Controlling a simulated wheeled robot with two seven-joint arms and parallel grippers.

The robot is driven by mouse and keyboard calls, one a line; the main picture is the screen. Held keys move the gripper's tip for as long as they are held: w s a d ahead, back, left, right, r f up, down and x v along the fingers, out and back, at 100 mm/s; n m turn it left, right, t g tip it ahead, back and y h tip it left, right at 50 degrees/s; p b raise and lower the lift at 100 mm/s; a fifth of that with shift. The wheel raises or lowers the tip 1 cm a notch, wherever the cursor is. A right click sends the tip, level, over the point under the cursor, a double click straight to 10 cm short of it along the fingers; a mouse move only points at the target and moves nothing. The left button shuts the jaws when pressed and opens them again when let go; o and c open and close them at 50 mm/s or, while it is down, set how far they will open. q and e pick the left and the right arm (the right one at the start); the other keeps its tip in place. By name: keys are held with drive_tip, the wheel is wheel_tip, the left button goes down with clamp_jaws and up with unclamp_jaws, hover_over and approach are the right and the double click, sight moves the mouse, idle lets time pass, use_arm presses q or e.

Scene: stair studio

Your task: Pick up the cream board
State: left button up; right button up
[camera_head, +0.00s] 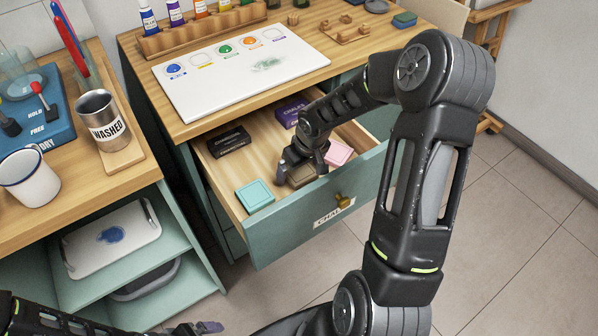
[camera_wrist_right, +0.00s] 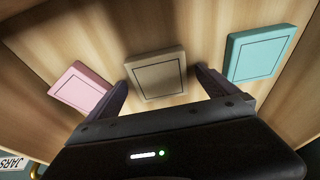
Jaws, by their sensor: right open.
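The cream board (camera_wrist_right: 156,74) looks tan and square with a thin dark outline. It lies flat in the open drawer, between a pink board (camera_wrist_right: 82,88) and a mint-green board (camera_wrist_right: 262,52). My right gripper (camera_wrist_right: 161,80) is open, with one finger on each side of the cream board and nothing clamped. In the head view my right gripper (camera_head: 303,160) reaches down into the drawer and hides much of that board. My left gripper (camera_head: 205,327) shows only partly at the bottom edge; its jaws cannot be read.
The drawer (camera_head: 285,232) also holds a black box (camera_head: 229,141) and a purple box (camera_head: 290,112). Its front wall has a brass knob (camera_head: 343,201). The countertop above carries a white painting board (camera_head: 215,90). A side counter with a mug (camera_head: 30,180) stands at left.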

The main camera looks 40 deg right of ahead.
drive_tip(key=shift+c, duration=0.2)
drive_tip(key=c, duration=1.4)
wheel_tip(320, 180, up, 10)
drive_tip(key=p, duration=0.1)
idle(0.4)
wheel_tip(320, 180, up, 5)
drive_tip(key=p, duration=0.4)
hover_over(300, 171)
